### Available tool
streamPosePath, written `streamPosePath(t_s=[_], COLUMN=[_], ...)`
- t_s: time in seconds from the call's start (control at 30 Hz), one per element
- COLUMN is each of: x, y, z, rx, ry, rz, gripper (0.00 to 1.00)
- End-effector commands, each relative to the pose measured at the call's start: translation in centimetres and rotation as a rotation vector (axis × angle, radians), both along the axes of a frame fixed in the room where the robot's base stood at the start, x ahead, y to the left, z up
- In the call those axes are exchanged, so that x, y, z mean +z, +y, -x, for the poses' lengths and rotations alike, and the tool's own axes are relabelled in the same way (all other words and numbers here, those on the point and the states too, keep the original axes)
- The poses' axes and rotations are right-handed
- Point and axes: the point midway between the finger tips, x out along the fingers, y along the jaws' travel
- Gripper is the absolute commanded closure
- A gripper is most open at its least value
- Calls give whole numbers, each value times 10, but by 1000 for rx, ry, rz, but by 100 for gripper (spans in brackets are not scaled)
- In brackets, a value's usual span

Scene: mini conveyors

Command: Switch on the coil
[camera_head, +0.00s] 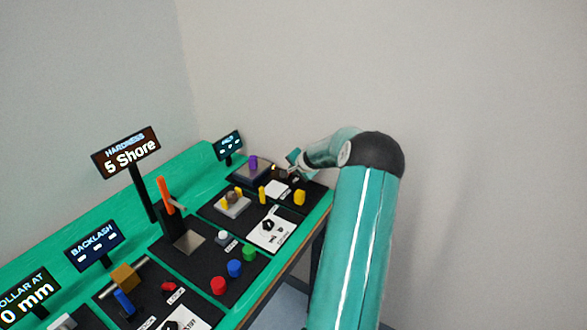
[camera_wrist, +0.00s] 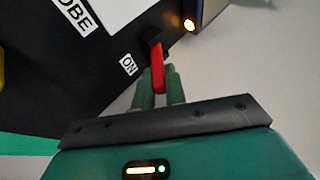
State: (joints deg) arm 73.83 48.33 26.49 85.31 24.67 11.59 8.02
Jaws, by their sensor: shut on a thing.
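A red switch lever (camera_wrist: 158,68) stands beside a white "ON" label (camera_wrist: 128,64) in the wrist view. My gripper (camera_wrist: 160,75) is shut on this red lever, with one green finger on each side of it. In the head view my gripper (camera_head: 294,160) is at the far end of the bench, and the lever is too small to make out there. A dark box with a purple cylinder (camera_head: 253,162) on top, which may be the coil, stands just left of my gripper. A lit amber lamp (camera_wrist: 189,24) shows on a box edge near the lever.
A white label ending in "OBE" (camera_wrist: 75,15) lies on the black panel. A small display (camera_head: 229,145) with dashes stands behind the purple cylinder. Yellow knobs (camera_head: 299,198) and a white dial plate (camera_head: 271,230) are nearer.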

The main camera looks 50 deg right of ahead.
Motion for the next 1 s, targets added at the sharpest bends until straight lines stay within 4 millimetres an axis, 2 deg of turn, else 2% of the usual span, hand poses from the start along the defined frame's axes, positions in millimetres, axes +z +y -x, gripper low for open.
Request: streamPosePath(t_s=[0.03,0.33,0.87,0.9,1.0], x=[-8,-15,-11,-11,-10], y=[3,5,4,4,4], z=[3,7,8,8,8], rx=[1,4,5,5,4], ry=[-12,-120,-177,-176,-177], rz=[-16,-32,-27,-27,-25], gripper=[100,100,100,85,66])
